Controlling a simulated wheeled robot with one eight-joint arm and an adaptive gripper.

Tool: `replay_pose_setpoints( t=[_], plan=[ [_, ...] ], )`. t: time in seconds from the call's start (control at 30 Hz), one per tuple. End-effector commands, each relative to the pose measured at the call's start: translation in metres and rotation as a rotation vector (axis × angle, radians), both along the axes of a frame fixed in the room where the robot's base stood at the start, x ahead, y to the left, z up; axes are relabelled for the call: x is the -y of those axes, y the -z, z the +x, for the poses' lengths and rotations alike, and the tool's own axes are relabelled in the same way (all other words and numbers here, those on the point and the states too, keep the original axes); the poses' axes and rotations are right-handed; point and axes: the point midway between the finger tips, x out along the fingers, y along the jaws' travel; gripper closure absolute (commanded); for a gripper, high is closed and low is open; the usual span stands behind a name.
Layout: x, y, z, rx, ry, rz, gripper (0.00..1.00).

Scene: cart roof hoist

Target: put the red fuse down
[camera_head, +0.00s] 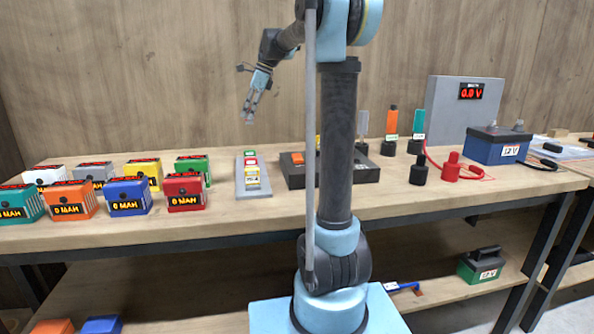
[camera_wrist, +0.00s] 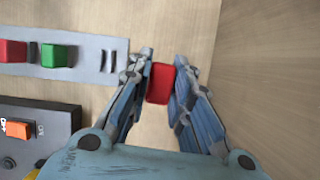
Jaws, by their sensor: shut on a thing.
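The red fuse (camera_wrist: 160,84) is a small red block between the fingers of my gripper (camera_wrist: 161,86) in the wrist view, touched on both sides. My gripper (camera_head: 251,112) shows in the head view raised behind the far end of the grey fuse strip (camera_head: 254,189). The held fuse is too small to make out there. The grey strip also shows in the wrist view (camera_wrist: 88,65), to the left of my gripper. Another red block (camera_wrist: 12,51) and a green block (camera_wrist: 57,56) sit on it. An empty slotted place (camera_wrist: 106,61) lies at the end nearest my gripper.
A dark box (camera_head: 340,176) with an orange switch (camera_wrist: 18,129) stands right of the strip. Several coloured battery-like boxes (camera_head: 128,196) stand on the left. A voltage panel (camera_head: 461,112) and a blue battery (camera_head: 497,147) stand on the right. Bare wood surrounds the strip's far end.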

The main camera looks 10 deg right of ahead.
Motion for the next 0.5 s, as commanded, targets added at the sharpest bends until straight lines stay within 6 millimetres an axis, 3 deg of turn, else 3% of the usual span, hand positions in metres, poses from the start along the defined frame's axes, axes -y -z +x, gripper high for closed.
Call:
replay_pose_setpoints(
  t=[0.1, 0.3, 0.5],
  plan=[
    [0.049, 0.006, 0.013, 0.001, 0.100, 0.000, 1.00],
    [0.114, 0.013, 0.024, 0.000, 0.235, 0.000, 1.00],
    [0.148, 0.017, 0.027, 0.001, 0.303, 0.001, 1.00]
  ],
)
